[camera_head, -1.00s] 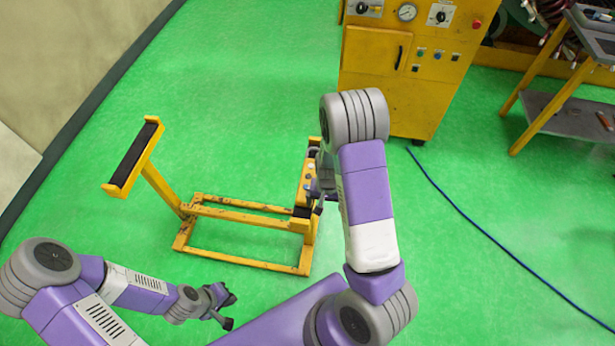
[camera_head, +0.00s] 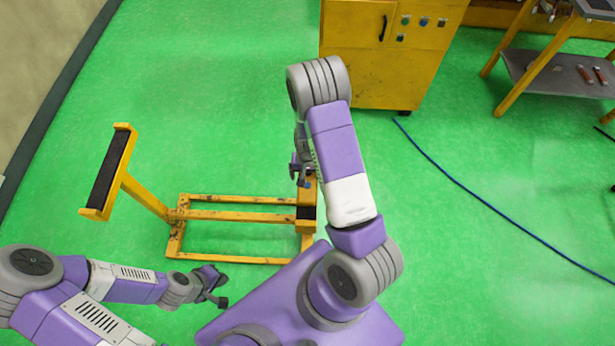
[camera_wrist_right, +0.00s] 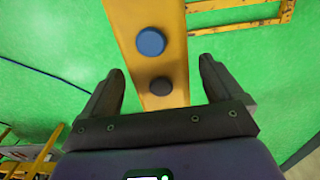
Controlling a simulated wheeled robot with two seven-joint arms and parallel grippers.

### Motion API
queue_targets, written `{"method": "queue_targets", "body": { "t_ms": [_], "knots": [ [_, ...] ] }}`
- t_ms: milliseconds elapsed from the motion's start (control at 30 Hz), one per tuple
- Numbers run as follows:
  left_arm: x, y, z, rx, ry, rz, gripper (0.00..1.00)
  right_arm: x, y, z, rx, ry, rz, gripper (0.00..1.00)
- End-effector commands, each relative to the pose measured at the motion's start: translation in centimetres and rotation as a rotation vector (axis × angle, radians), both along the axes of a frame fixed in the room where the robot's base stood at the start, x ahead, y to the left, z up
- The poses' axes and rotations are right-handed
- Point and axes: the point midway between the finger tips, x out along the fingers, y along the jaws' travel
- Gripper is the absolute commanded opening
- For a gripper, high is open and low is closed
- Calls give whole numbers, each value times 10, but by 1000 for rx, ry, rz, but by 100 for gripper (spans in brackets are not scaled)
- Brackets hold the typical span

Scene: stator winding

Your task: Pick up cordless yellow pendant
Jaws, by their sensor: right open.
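The yellow pendant (camera_wrist_right: 147,63) with a blue button and a dark button lies between and beyond the fingers of my right gripper (camera_wrist_right: 160,84) in the right wrist view. The fingers are open, one to each side of it, and I cannot tell whether they touch it. In the head view my right gripper (camera_head: 302,176) is over the right end of the yellow stand (camera_head: 240,215). Only a small part of the pendant (camera_head: 309,189) shows there, the rest being hidden by the gripper and arm. My left gripper (camera_head: 218,286) is open and empty, low at the left.
The stand has a raised bar with a black pad (camera_head: 108,172) at its left. A yellow control cabinet (camera_head: 365,60) stands behind. A blue cable (camera_head: 470,192) runs across the green floor. A yellow-legged table (camera_head: 550,75) holds small tools at the back right.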

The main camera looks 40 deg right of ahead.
Motion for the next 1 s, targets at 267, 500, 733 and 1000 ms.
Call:
{"method": "queue_targets", "body": {
  "t_ms": [267,500,733,1000],
  "knots": [
    [0,0,-1,0,0,0,0,1,0,-5,-1,-3,0,94],
    [0,0,-1,0,-1,0,0,1,0,-5,-1,-2,-1,61],
    [0,0,-1,0,-1,0,0,0,0,-5,-1,-2,-1,26],
    [0,0,-1,0,-1,0,0,1,0,-4,-1,-3,-1,18]
  ]
}}
